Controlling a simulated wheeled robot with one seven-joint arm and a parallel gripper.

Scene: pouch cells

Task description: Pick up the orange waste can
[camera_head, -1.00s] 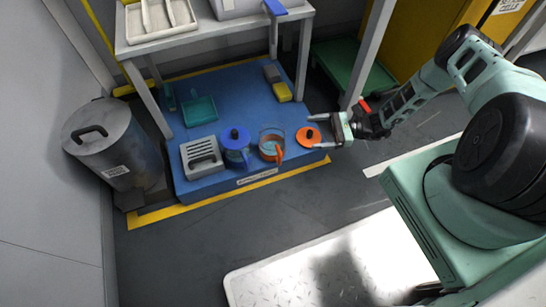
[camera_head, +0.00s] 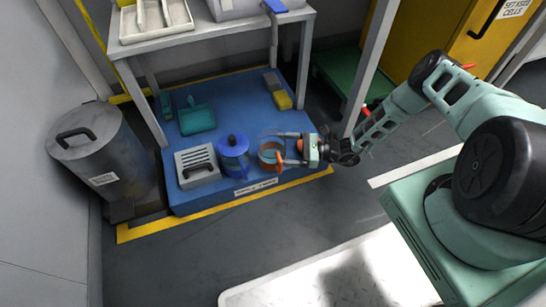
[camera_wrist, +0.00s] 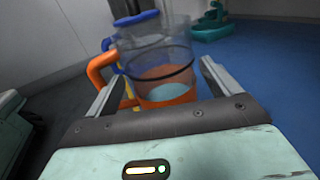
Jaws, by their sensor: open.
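The orange waste can (camera_head: 268,158) is a clear jug with an orange base and an orange handle. It stands upright near the front edge of the low blue platform (camera_head: 240,100). In the wrist view the can (camera_wrist: 158,60) stands upright ahead, with its handle to the left. My gripper (camera_head: 281,148) is open and reaches in from the right at platform height. Its fingertips are at the can's near side, one on each side of it; I cannot tell whether they touch. The orange lid seen before is hidden by my gripper.
A blue-lidded can (camera_head: 233,156) stands close left of the orange one. A grey slotted box (camera_head: 197,165), a teal dustpan (camera_head: 197,118) and a yellow sponge (camera_head: 282,99) are also on the platform.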

